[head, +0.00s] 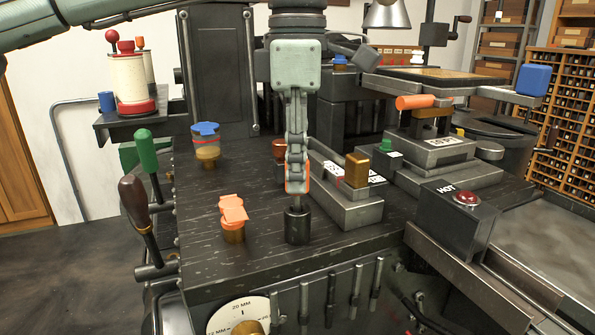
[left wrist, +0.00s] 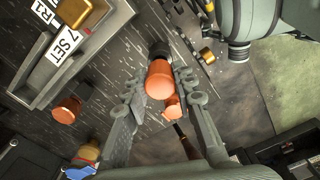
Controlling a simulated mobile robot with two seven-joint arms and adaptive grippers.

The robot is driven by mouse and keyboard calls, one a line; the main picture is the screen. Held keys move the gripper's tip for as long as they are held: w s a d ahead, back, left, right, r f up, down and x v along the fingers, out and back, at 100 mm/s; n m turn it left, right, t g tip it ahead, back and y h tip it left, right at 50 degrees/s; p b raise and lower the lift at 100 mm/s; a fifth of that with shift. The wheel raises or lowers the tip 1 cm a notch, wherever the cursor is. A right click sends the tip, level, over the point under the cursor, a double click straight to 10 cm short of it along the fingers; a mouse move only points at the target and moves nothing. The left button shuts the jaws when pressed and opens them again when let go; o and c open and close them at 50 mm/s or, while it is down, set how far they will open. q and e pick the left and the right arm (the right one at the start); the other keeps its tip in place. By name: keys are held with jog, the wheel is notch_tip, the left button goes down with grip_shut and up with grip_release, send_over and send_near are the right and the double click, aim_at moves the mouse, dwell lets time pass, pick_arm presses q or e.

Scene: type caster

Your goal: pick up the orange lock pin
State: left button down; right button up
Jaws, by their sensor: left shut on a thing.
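The orange lock pin (left wrist: 160,78) shows in the left wrist view as an orange cylinder between the two fingers of my left gripper (left wrist: 157,80). In the head view my left gripper (head: 297,182) points straight down and is shut on the pin. The fingers hide most of the pin there; only orange edges show around the fingertips. A black cylinder (head: 298,226) is directly below the fingertips on the dark bench top. I cannot tell whether it is part of the pin or a separate socket. My right gripper is not in view.
An orange-topped brass knob (head: 233,211) stands to the left on the bench (head: 200,245). A blue-topped knob (head: 206,140) is farther back. A grey block with a brass piece (head: 357,170) is close on the right. Levers (head: 148,150) rise at the left edge.

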pick_arm(q)
jog(key=shift+r, duration=0.5)
notch_tip(320, 180, up, 3)
jog(key=shift+d+f, duration=0.1)
jog(key=shift+f, duration=0.05)
jog(key=s+a+r+b, duration=0.1)
jog(key=s+a+r, duration=0.4)
jog(key=s, duration=0.5)
jog(key=shift+s+a+r, duration=0.2)
jog(key=shift+s+r, duration=0.05)
jog(key=shift+r, duration=0.7)
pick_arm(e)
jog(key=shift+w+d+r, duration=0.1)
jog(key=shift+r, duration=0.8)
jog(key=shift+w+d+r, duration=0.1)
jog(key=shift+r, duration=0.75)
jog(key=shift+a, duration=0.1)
